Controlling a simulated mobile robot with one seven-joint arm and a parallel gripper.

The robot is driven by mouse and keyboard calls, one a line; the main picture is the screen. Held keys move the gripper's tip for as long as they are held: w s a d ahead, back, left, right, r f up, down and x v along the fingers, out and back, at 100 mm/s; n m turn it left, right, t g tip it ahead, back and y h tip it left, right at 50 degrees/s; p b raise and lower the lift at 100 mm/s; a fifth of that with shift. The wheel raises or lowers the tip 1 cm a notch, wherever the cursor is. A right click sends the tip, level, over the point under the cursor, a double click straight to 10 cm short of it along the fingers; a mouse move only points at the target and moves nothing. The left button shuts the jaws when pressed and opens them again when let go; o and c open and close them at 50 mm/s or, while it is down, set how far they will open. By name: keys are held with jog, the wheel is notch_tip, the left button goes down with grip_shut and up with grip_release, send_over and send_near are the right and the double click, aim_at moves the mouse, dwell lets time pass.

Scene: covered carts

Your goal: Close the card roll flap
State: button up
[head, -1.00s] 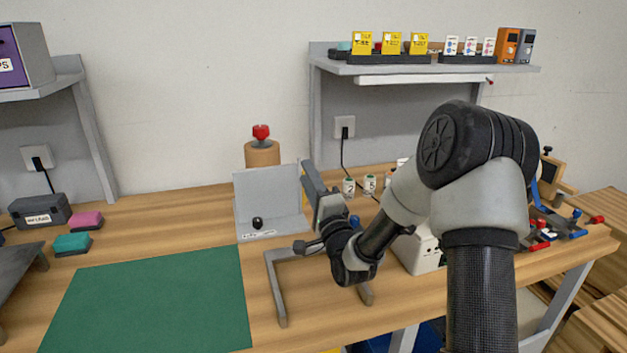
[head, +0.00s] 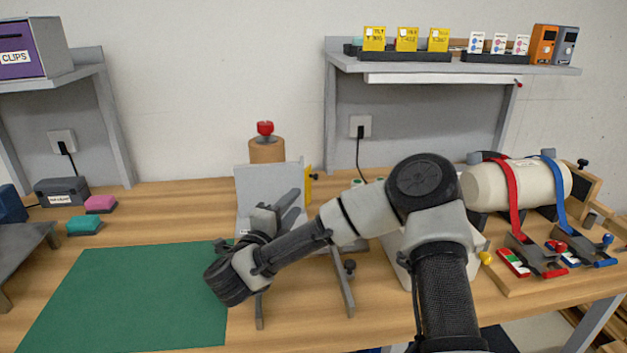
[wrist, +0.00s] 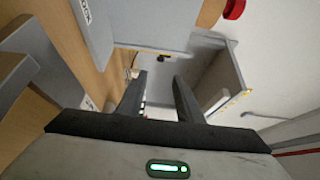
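My gripper (head: 285,203) is in front of a light grey upright panel (head: 262,178) on the bench in the head view. In the wrist view the two dark fingers of my gripper (wrist: 160,82) stand apart with nothing between them. The grey panel (wrist: 155,20) with a small white label is beyond the fingertips, and they look apart from it. I cannot tell which part is the card roll flap; my arm hides the panel's lower part.
A cream cylinder (head: 485,186) with red and blue straps lies at the right. A cork-coloured post with a red knob (head: 265,128) stands behind the panel. A grey frame (head: 341,285) is near the front edge. The green mat (head: 120,300) is clear.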

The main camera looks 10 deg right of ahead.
jog(key=b+x, duration=0.1)
jog(key=x, duration=1.3)
grip_shut()
